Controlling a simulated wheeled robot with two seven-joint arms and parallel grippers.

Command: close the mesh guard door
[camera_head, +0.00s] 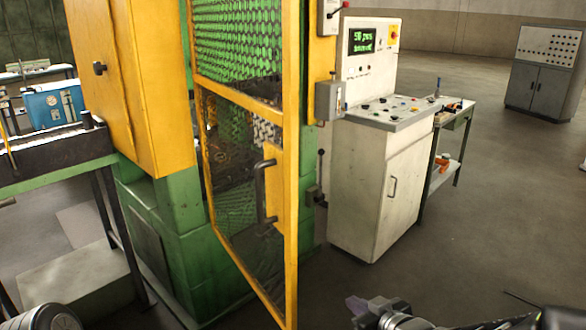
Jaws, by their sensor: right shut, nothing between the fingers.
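The mesh guard door (291,215) has a yellow frame with dark mesh in its lower part and green mesh behind its upper part. It stands ajar, its free edge swung out toward me from the green and yellow machine (175,235). A dark upright bar handle (263,192) is on the door near that free edge. My right gripper (357,305) is at the bottom of the view, right of the door's lower corner, apart from the door and handle. It is shut and empty. My left gripper is not in view.
A white control cabinet (365,190) with a green-lit screen stands right of the door. A small side table (455,120) is beside it. A grey cabinet (540,85) is far right. A dark-legged bench (60,155) is at left.

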